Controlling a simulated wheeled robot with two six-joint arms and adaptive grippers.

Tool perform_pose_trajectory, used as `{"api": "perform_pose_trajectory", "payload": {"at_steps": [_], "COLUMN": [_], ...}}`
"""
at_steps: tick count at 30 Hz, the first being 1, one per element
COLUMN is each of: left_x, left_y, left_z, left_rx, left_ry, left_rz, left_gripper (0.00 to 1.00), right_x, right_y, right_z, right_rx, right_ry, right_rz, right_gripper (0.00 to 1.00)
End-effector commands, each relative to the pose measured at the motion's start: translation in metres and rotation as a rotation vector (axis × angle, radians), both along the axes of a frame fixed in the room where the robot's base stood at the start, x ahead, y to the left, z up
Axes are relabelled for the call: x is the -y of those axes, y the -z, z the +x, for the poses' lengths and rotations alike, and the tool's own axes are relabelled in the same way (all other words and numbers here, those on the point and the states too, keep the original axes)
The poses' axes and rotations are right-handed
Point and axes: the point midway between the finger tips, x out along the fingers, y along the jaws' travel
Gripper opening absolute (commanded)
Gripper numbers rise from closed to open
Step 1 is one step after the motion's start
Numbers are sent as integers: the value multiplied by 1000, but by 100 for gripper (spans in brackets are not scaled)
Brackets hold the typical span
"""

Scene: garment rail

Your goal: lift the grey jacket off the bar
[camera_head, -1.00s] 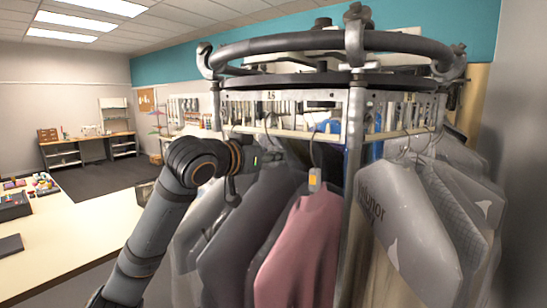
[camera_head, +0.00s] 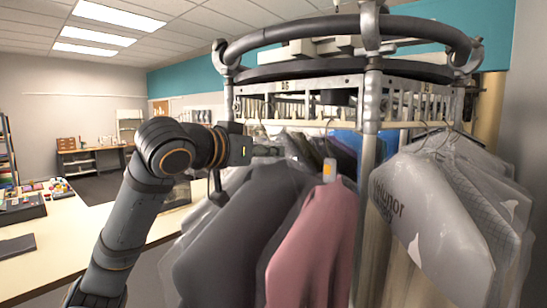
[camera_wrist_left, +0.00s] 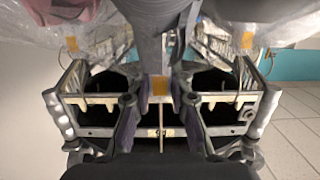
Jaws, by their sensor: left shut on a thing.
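The grey jacket (camera_head: 232,240) hangs dark and large at the left front of the round rail, left of a pink garment (camera_head: 308,245). My left gripper (camera_head: 262,151) is at the top of the grey jacket, below the bar (camera_head: 300,131). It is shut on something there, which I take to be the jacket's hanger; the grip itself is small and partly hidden. In the left wrist view my gripper fingers (camera_wrist_left: 158,112) flank a narrow grey upright part with a yellow tag (camera_wrist_left: 160,86). Whether the hook touches the bar cannot be told. My right gripper is not in view.
Pale plastic-covered garments (camera_head: 430,225) hang right of the metal post (camera_head: 368,130). More garments crowd behind the grey jacket. A long pale table (camera_head: 75,238) stands at the left, with open floor beyond it.

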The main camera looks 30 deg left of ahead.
Motion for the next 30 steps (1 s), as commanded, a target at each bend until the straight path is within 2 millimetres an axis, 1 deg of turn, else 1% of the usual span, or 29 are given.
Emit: {"api": "perform_pose_trajectory", "payload": {"at_steps": [3,13,17,20,30], "left_x": [0,0,-1,-2,-5], "left_y": [-1,-2,-1,0,1], "left_z": [-4,-5,-9,-17,-52], "left_rx": [7,6,7,8,9], "left_ry": [1,1,-1,-1,-1], "left_rz": [0,0,2,2,0], "left_gripper": [0,0,0,0,0], "right_x": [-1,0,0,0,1], "right_y": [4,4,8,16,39], "right_z": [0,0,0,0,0], "right_rx": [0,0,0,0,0], "right_ry": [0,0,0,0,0], "right_rz": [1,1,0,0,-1], "right_gripper": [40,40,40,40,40]}}
